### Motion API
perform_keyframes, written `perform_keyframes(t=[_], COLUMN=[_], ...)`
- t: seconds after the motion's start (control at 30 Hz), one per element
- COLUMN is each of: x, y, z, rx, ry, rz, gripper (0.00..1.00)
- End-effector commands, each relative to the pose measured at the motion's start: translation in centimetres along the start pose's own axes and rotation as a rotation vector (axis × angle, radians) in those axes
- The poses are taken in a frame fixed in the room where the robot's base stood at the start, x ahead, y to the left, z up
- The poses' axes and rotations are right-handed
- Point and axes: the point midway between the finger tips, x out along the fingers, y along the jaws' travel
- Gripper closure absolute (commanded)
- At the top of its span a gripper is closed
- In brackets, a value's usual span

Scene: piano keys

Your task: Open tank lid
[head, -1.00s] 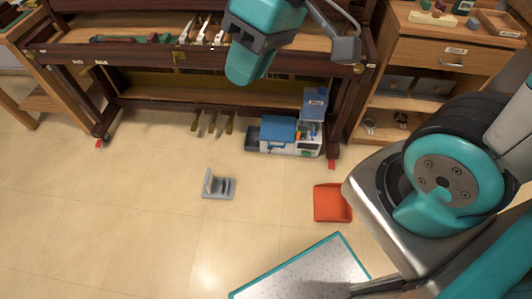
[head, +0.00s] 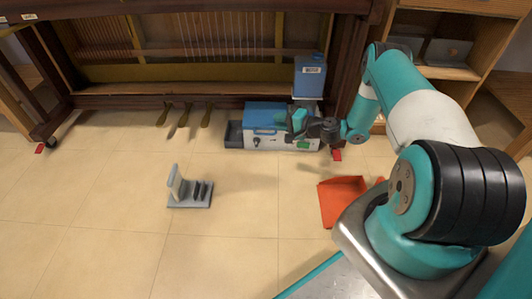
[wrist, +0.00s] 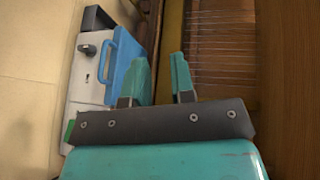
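The tank (head: 262,141) is a white box with a blue lid (head: 262,116), on the floor under the piano. The lid looks closed and has a blue handle at its front. In the wrist view the lid (wrist: 122,64) and its handle (wrist: 108,62) are left of my gripper (wrist: 161,75), with a dark knob (wrist: 87,49) on the white front. My gripper is open and empty, its fingers apart. In the head view my gripper (head: 290,122) is at the right part of the tank, hiding some of it. Whether it touches the lid I cannot tell.
A blue canister (head: 309,77) stands behind the tank's right end. A dark open tray (head: 233,134) is at its left. Brass pedals (head: 183,116) are further left. A grey stand (head: 189,190) and a red dustpan (head: 341,198) lie on otherwise clear floor.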

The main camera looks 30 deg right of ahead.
Motion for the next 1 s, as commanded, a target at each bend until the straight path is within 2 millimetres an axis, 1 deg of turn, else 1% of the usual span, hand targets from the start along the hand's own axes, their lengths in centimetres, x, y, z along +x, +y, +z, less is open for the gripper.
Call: perform_keyframes(t=[0.03, 0.1, 0.2, 0.3, 0.37, 0.43, 0.53, 1.0], x=[-0.5, -1.4, -2.5, -3.1, -3.0, -2.5, -1.0, 9.3], y=[5.7, 9.5, 13.0, 14.7, 15.1, 15.2, 15.1, 14.6], z=[-0.8, -1.6, -2.2, -2.4, -2.5, -2.7, -3.0, -5.7], rx=[0.054, 0.112, 0.166, 0.196, 0.201, 0.203, 0.201, 0.198], ry=[0.063, 0.135, 0.208, 0.248, 0.258, 0.259, 0.256, 0.253], rz=[-0.019, -0.045, -0.073, -0.087, -0.091, -0.092, -0.092, -0.092], gripper=[0.77, 0.77, 0.77, 0.77, 0.77, 0.77, 0.77, 0.77])
